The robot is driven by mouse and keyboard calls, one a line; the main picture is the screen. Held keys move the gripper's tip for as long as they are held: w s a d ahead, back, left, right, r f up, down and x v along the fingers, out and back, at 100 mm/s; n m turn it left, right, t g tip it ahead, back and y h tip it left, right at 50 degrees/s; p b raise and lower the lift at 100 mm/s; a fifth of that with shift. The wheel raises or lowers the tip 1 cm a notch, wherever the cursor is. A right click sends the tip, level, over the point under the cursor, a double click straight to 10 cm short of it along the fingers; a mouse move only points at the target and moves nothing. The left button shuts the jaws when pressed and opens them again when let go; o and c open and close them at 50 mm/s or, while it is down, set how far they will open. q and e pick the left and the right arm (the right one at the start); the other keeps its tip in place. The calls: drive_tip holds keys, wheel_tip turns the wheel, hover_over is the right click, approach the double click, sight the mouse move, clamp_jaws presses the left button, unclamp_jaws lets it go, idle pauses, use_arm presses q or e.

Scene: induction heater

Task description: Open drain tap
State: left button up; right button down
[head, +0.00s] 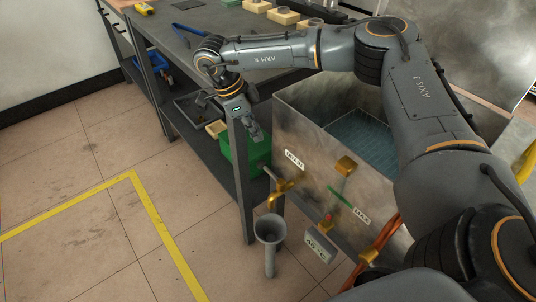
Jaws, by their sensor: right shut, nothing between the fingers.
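The drain tap (282,187) is a small brass tap on the front wall of the metal tank (300,130), low at its left end under a label that seems to read "DRAIN". A grey funnel-topped drain pipe (269,240) stands on the floor below its spout. My right arm comes in from the right and reaches over the tank. My right gripper (255,134) points down, shut and empty, above and to the left of the tap and apart from it. Blue-tinted liquid shows inside the tank. My left gripper is not in view.
A grey workbench (190,50) with a lower shelf stands behind and left; its leg (242,190) is close to the tap. A green bin (238,158) sits on the shelf. A "MAX" gauge, a tag (319,246) and orange hoses are right of the tap. Floor at left is clear.

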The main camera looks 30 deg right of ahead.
sight(271, 174)
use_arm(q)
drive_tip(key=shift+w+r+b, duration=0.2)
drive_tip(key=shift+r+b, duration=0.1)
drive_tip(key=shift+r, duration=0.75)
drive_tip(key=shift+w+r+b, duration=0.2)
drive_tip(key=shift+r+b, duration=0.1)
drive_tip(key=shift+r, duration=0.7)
use_arm(e)
drive_tip(key=x, duration=1)
drive_tip(key=shift+w, duration=0.1)
